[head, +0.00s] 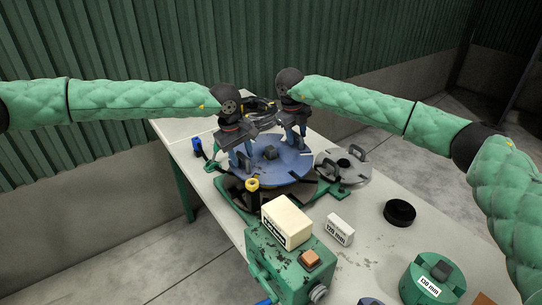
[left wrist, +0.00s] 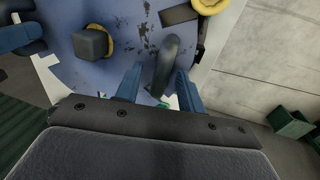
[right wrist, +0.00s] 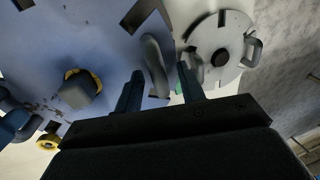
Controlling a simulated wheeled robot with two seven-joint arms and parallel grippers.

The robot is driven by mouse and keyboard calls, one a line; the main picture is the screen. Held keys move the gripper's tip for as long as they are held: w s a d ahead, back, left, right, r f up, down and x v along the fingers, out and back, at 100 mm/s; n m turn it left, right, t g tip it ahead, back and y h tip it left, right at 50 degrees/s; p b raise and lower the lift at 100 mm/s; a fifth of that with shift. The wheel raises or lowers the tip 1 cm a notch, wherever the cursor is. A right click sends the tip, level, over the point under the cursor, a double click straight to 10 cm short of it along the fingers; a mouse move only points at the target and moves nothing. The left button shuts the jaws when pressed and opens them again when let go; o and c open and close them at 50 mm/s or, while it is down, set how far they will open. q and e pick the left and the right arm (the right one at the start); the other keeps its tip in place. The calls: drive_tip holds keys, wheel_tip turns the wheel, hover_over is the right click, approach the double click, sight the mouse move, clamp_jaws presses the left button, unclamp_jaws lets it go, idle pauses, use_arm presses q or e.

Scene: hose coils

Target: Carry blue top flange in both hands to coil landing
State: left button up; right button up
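The blue top flange (head: 282,171) is a round blue plate with a dark central block (head: 270,153), lying flat over a green-framed stand. My left gripper (head: 242,162) reaches down at its left side. In the left wrist view its fingers (left wrist: 156,85) stand apart on both sides of a grey handle (left wrist: 168,60) on the flange. My right gripper (head: 296,141) is at the flange's far right side. In the right wrist view its fingers (right wrist: 160,88) also stand apart around a grey handle (right wrist: 153,60). Gaps show beside both handles. I cannot identify the coil landing.
A grey handled plate (head: 350,172) lies right of the flange. A yellow-topped post (head: 252,186) stands in front.

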use_arm(q)
drive_tip(key=shift+d+f, duration=0.1)
drive_tip(key=shift+f, duration=0.5)
use_arm(e)
drive_tip(key=shift+w+d+f, duration=0.1)
drive_tip(key=shift+f, duration=0.5)
use_arm(q)
drive_tip(key=shift+c, duration=0.2)
use_arm(e)
drive_tip(key=shift+c, duration=0.2)
use_arm(q)
clamp_jaws()
use_arm(e)
clamp_jaws()
drive_tip(key=shift+r, duration=0.1)
